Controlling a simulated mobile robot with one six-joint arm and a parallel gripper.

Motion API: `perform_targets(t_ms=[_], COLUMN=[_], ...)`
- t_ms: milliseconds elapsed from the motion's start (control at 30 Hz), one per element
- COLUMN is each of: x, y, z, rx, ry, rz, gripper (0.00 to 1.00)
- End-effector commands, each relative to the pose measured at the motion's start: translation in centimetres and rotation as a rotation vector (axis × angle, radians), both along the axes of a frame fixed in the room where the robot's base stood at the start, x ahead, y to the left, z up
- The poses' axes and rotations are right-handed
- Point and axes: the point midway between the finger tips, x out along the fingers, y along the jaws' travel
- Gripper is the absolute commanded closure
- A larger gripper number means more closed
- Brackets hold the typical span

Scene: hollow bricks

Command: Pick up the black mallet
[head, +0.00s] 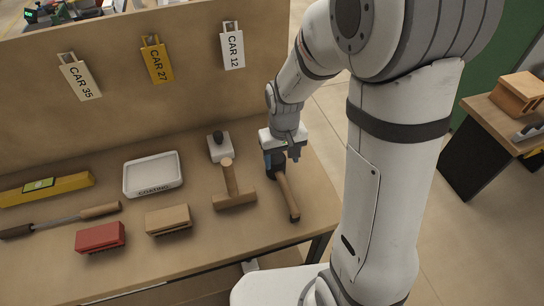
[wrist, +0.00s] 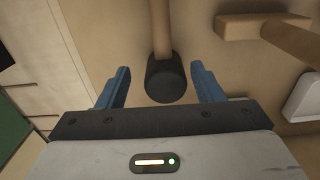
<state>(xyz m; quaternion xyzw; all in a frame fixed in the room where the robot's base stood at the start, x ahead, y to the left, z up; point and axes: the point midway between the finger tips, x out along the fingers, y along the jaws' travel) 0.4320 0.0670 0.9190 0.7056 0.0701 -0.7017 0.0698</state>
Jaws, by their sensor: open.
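The black mallet has a dark round head (wrist: 166,82) and a wooden handle (head: 288,195). It lies near the right end of the workbench, its handle pointing towards the front edge in the head view. My gripper (head: 279,160) is over the head end of the mallet, pointing down. In the wrist view, my gripper's blue fingers (wrist: 160,84) are open, one on each side of the black head, with a visible gap on both sides. In the head view, my gripper partly hides the black head. I cannot tell the exact height of the fingertips.
A wooden mallet (head: 233,198) lies just left of the black one. A block with a black knob (head: 219,149), a white tray (head: 153,175), a tan brick (head: 168,220) and a red brick (head: 100,237) are farther left. An upright board (head: 120,100) closes the back.

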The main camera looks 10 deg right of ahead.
Motion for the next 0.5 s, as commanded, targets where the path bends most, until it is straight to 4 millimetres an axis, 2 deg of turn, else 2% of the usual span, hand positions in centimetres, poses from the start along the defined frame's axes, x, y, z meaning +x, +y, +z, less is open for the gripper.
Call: perform_targets(t_ms=[500], x=[0.2], y=[0.5], z=[-5.5], rx=[-0.002], ry=[0.012], rz=[0.006], gripper=[0.39])
